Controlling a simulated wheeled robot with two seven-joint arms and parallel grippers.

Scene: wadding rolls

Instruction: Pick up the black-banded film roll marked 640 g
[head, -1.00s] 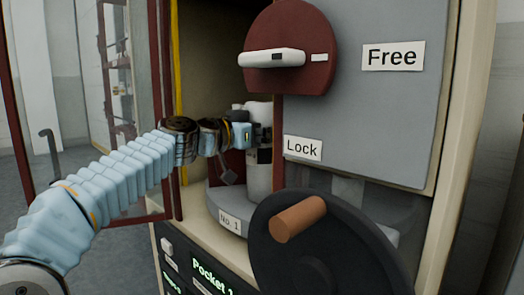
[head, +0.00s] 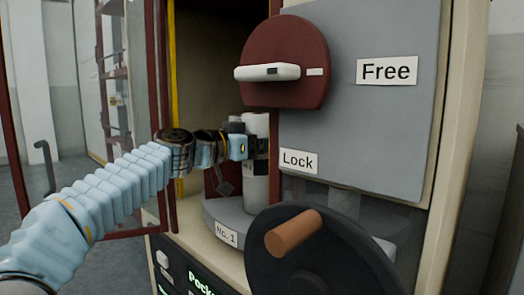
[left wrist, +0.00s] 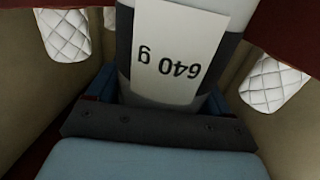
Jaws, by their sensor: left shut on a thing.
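The film roll (head: 256,190) is a pale upright cylinder inside the open cabinet, on the round grey turntable (head: 215,212) labelled No. 1. In the left wrist view the roll (left wrist: 165,85) carries a white label reading 640 g, upside down, with a dark band showing beside it. My left gripper (head: 260,147) reaches in from the left and is shut on the roll at its upper part. The fingers (left wrist: 155,95) show on both sides of the roll in the left wrist view. My right gripper is not in view.
A grey panel (head: 350,130) with a red disc and white handle (head: 267,73) stands right of the opening. A black wheel with a wooden knob (head: 293,233) is in front. The glazed door (head: 120,110) is open at left. White quilted pieces (left wrist: 275,80) flank the roll.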

